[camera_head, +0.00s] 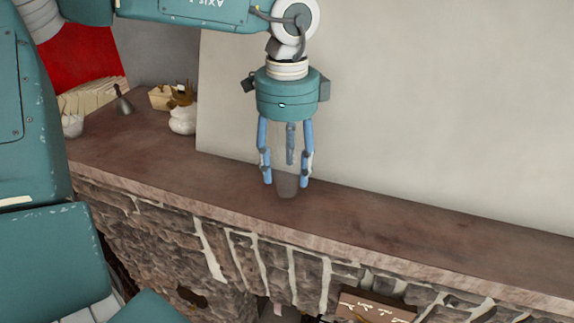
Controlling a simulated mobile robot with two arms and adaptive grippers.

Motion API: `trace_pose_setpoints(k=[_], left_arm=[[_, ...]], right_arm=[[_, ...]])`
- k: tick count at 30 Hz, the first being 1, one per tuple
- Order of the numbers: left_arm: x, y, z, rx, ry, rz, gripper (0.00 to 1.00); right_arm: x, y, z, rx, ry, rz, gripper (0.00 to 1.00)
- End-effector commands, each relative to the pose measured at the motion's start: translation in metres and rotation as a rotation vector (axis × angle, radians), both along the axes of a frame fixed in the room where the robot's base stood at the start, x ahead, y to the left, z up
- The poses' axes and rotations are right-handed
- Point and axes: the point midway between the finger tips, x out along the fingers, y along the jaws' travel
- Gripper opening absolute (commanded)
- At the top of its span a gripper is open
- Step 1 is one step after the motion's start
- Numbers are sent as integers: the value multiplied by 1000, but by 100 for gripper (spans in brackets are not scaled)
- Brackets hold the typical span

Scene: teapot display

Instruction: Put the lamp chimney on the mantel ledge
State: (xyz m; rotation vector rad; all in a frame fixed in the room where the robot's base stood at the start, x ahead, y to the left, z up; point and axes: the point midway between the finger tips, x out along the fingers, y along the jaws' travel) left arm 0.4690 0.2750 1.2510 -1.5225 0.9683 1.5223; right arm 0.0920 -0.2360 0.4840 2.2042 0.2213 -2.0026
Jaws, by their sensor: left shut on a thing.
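The mantel ledge (400,229) is a long brown slab on top of a stone wall, running from the left to the lower right. My left gripper (286,180) points straight down over the middle of the ledge, with its blue fingers shut on the lamp chimney (287,187). The chimney is translucent grey and upright, and its lower end shows between and below the fingertips, near the front part of the ledge. I cannot tell whether it touches the ledge. Its upper part is partly hidden by the fingers. My right gripper is not in view.
At the ledge's left end stand a white pot (183,120) with a brown top, a small box (160,97), a dark bell-shaped thing (123,103) and a pale bowl (72,126). A pale panel (420,100) rises behind. The ledge right of the gripper is clear.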

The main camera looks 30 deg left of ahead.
Motion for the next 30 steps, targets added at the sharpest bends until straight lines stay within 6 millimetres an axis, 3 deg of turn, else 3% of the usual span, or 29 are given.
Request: trace_pose_setpoints(k=[4,18,19,21,30], left_arm=[[-1,0,-13,-3,1,0,23],[0,0,-20,0,-1,1,23],[0,0,-18,0,0,1,55],[0,0,-18,0,0,1,68],[0,0,-17,-1,0,1,68]], right_arm=[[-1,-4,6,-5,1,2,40],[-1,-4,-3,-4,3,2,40],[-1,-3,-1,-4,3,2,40],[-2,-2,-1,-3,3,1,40],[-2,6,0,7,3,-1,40]])
